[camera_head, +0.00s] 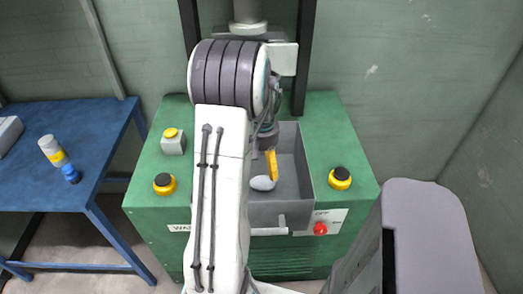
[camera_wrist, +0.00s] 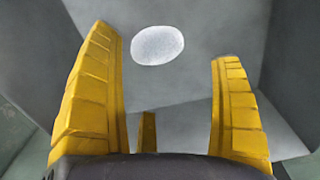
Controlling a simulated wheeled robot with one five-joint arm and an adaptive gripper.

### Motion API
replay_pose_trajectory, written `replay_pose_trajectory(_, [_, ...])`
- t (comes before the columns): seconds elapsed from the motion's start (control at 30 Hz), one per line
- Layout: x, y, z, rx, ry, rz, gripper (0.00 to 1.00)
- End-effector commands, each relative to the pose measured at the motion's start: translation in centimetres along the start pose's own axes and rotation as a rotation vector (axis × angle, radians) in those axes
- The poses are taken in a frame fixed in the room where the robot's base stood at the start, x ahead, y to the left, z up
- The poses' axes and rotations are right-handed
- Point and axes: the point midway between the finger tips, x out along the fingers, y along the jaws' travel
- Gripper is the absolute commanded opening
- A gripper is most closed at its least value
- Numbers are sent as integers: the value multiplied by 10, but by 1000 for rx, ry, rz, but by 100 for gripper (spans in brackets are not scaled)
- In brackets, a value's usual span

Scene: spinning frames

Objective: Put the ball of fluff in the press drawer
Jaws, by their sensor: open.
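The ball of fluff (camera_head: 263,183) is a small white rounded lump inside the grey press drawer (camera_head: 300,185). The drawer is pulled out from the green press, with its handle at the front. My gripper (camera_head: 271,165) reaches down into the drawer, one yellow finger showing by the ball. In the wrist view, my gripper (camera_wrist: 168,48) is open, its yellow fingers spread wide. The ball (camera_wrist: 157,45) shows between and beyond the fingertips, against the grey drawer surface (camera_wrist: 200,15). No finger visibly grips it. My arm hides the drawer's left side.
The green press housing (camera_head: 335,125) carries black-and-yellow buttons (camera_head: 340,178) and a red knob (camera_head: 320,228). Dark uprights rise behind the drawer. A blue table (camera_head: 80,120) at left holds a white, yellow and blue bottle-like item (camera_head: 58,158). The drawer walls closely surround my gripper.

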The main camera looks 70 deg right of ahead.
Motion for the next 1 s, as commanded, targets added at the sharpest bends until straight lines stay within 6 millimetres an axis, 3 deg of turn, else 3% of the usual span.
replay_pose_trajectory(0.1, [-20,0,-1,0,4,1,85])
replay_pose_trajectory(0.3, [-39,0,0,0,1,0,85])
replay_pose_trajectory(0.67, [-51,-7,1,-15,3,1,85])
replay_pose_trajectory(0.77, [-58,-29,4,-63,16,3,85])
replay_pose_trajectory(0.83, [-66,-55,10,-121,30,4,85])
replay_pose_trajectory(1.0, [-91,-137,46,-323,81,0,85])
